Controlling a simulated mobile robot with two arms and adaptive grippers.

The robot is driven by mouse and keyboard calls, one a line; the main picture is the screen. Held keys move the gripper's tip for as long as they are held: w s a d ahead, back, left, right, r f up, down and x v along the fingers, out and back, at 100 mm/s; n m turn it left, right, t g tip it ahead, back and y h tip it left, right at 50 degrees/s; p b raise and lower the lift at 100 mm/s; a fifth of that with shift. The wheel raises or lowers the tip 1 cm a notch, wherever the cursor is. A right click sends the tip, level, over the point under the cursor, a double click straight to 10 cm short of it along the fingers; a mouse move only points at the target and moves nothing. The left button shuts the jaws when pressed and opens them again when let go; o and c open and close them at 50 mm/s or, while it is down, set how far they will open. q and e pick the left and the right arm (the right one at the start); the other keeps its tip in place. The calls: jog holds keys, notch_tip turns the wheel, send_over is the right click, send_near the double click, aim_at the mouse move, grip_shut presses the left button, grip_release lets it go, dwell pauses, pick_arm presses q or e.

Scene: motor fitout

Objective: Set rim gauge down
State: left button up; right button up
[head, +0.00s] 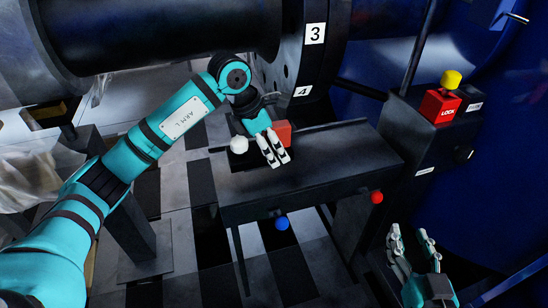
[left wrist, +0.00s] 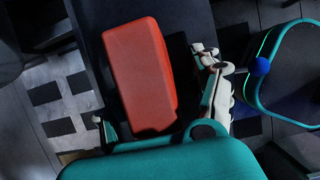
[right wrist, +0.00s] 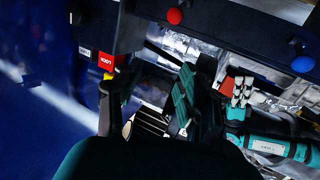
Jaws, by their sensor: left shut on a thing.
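A red block (head: 284,131), which I take to be the rim gauge, is at my left gripper (head: 276,158) over the dark bench (head: 330,172). In the left wrist view the red block (left wrist: 140,75) lies between the two fingers, and the left gripper is shut on it. In the head view the fingers hide part of the block. I cannot tell whether it touches the bench top. My right gripper (head: 409,240) is open and empty at the lower right, apart from the bench.
A white ball (head: 239,145) is at the bench's left end. Blue (head: 282,223) and red (head: 377,197) balls are on its front edge. A red lock box (head: 440,106) with a yellow knob (head: 451,79) stands right. A dark numbered wheel (head: 310,60) rises behind. The bench's right part is clear.

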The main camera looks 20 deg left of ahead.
pick_arm(q)
jog(key=shift+w+d+r, duration=0.1)
jog(key=shift+w+d, duration=0.05)
notch_tip(320, 180, down, 3)
jog(key=shift+b, duration=0.55)
jog(key=shift+f, duration=0.2)
pick_arm(e)
jog(key=shift+a+r+t+y, duration=0.2)
jog(key=shift+r+t, duration=0.35)
jog(key=shift+r, duration=0.35)
jog(key=shift+a+r+t+y, duration=0.1)
jog(key=shift+r+t+y, duration=0.1)
jog(key=shift+r+t, duration=0.6)
jog(key=shift+a+r+t+y, duration=0.1)
jog(key=shift+r+t+y, duration=0.2)
jog(key=shift+r, duration=0.75)
pick_arm(q)
jog(key=shift+f, duration=0.1)
pick_arm(e)
jog(key=shift+r, duration=0.1)
pick_arm(q)
jog(key=o, duration=1.7)
jog(key=shift+o, duration=0.2)
pick_arm(e)
jog(key=shift+s, duration=0.1)
